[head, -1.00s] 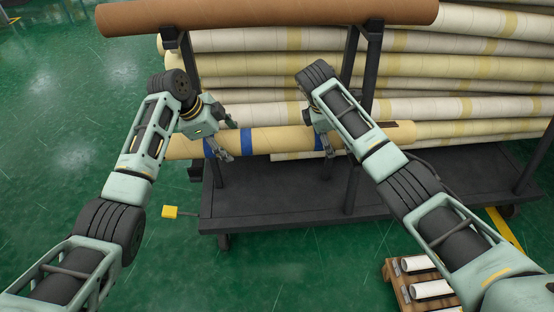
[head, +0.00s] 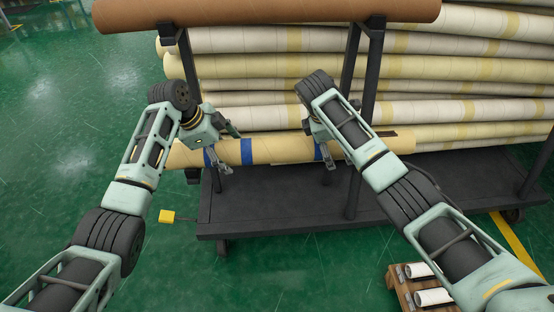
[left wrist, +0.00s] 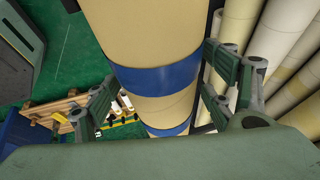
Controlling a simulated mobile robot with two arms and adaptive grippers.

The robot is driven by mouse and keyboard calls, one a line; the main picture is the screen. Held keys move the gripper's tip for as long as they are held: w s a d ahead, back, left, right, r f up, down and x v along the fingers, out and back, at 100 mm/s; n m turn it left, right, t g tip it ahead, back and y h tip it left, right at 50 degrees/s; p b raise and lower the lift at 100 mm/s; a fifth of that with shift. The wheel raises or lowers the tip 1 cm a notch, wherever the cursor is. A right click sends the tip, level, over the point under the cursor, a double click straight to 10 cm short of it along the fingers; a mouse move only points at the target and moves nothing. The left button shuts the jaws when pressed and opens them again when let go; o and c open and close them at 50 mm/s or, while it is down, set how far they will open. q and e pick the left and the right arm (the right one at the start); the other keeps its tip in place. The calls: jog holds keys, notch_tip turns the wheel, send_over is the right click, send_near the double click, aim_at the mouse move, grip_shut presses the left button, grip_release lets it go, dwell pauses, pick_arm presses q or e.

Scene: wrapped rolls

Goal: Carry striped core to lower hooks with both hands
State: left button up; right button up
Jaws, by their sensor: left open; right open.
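The striped core is a tan tube with blue bands (head: 272,150), lying level low on the front of the rack. A dark lower hook (head: 193,176) shows just under its left end; whether the tube rests on it is not certain. My left gripper (head: 227,149) is open at the left blue bands. In the left wrist view its spread fingers (left wrist: 160,90) stand on either side of the core (left wrist: 150,30), apart from it. My right gripper (head: 325,150) is open at the right blue band, largely hidden by my own arm.
A brown roll (head: 265,12) lies across the upper hooks. Several cream rolls (head: 450,79) are stacked behind. The dark cart deck (head: 280,202) is bare below. A wooden pallet (head: 400,292) with white rolls stands front right. Green floor is open at left.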

pick_arm(q)
jog(key=v, duration=1.1)
jog(key=shift+a+r, duration=0.15)
jog(key=shift+r, duration=0.25)
pick_arm(e)
jog(key=v, duration=1.1)
jog(key=shift+w+r, duration=0.1)
jog(key=shift+w, duration=0.2)
jog(key=shift+s+r, duration=0.15)
jog(key=shift+r, duration=0.15)
jog(key=shift+s+a+r, duration=0.1)
jog(key=shift+s, duration=0.05)
pick_arm(q)
jog(key=shift+a, duration=0.1)
pick_arm(e)
jog(key=shift+s+a, duration=0.1)
